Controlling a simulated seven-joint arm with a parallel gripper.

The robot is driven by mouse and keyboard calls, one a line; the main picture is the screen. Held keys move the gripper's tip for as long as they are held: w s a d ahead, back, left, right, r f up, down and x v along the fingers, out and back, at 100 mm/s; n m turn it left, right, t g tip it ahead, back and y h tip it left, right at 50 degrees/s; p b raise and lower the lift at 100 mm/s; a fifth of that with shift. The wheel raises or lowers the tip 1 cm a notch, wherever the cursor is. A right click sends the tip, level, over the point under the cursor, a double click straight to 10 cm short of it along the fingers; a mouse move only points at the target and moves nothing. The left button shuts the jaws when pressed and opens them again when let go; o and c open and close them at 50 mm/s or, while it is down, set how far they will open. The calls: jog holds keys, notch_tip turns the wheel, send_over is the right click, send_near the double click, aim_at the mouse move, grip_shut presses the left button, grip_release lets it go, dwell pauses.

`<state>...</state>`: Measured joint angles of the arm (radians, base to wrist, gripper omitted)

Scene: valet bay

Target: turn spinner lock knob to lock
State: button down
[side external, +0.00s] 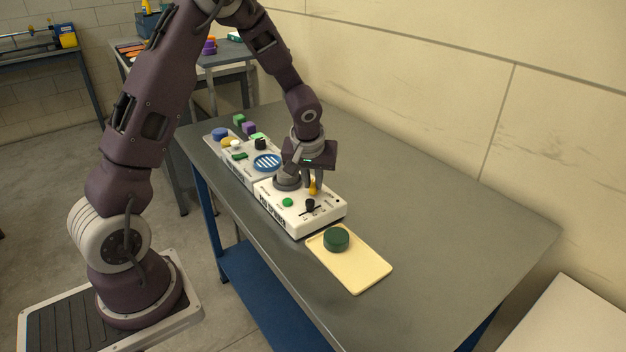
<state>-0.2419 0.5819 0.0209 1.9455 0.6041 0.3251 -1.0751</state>
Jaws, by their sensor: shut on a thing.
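The white spinner box (325,217) stands on the grey table, with dark lettering on its near side that is too small to read surely. On its top are a dark grey round part (287,182), a green button (287,202) and a black knob (310,205) on a marked scale. A small orange knob (313,187) sits toward the back of the box. My gripper (312,184) points down over the box, its fingers shut around the orange knob, beside the dark round part. The fingers partly hide the knob, so its turn angle cannot be read.
A cream tray (358,275) holding a dark green round piece (336,239) lies in front of the box. Behind the box is a second white unit (243,171) with a blue striped disc (267,162) and several coloured parts. The table's right side (450,225) is clear.

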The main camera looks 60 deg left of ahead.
jog(key=shift+m, duration=0.3)
jog(key=m+h, duration=0.1)
jog(key=m, duration=0.2)
jog(key=shift+s+a+m+t, duration=0.1)
jog(key=shift+a+m+t, duration=0.05)
jog(key=shift+m+t, duration=0.25)
jog(key=m+h, duration=0.2)
jog(key=m, duration=0.2)
jog(key=shift+a+t, duration=0.1)
jog(key=shift+t, duration=0.2)
jog(key=m+h, duration=0.2)
jog(key=m, duration=0.3)
jog(key=shift+a, duration=0.1)
jog(key=shift+a+m+g+h, duration=0.1)
jog(key=shift+m+g+h, duration=0.25)
jog(key=shift+m, duration=0.75)
jog(key=shift+m+g+h, duration=0.25)
jog(key=shift+m+g, duration=0.1)
jog(key=shift+m, duration=0.75)
jog(key=c, duration=1.4)
grip_release()
